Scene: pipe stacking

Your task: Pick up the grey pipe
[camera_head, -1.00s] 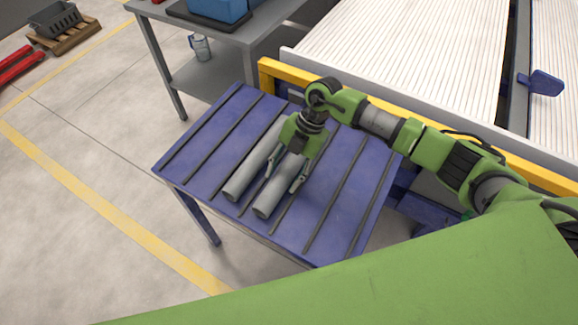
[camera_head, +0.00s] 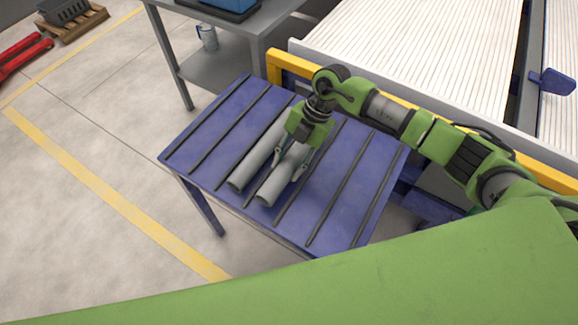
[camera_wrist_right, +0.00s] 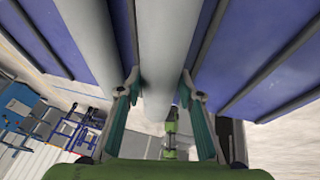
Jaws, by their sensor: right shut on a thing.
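Two grey pipes lie side by side on a blue table (camera_head: 345,205). My right gripper (camera_head: 290,164) is over the right-hand pipe (camera_head: 275,188) and shut on it, with one finger on each side. The other grey pipe (camera_head: 256,160) lies just to the left, outside the fingers. The wrist view shows the held pipe (camera_wrist_right: 164,45) between the two fingers (camera_wrist_right: 160,82), with the other pipe (camera_wrist_right: 88,30) to its left. The held pipe's far part is hidden under the gripper in the head view. My left gripper is out of view.
Dark strips run along the tabletop, between and beside the pipes. A yellow rail (camera_head: 395,96) and a white slatted surface (camera_head: 400,45) stand behind the table. A grey workbench (camera_head: 215,70) stands at the back left.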

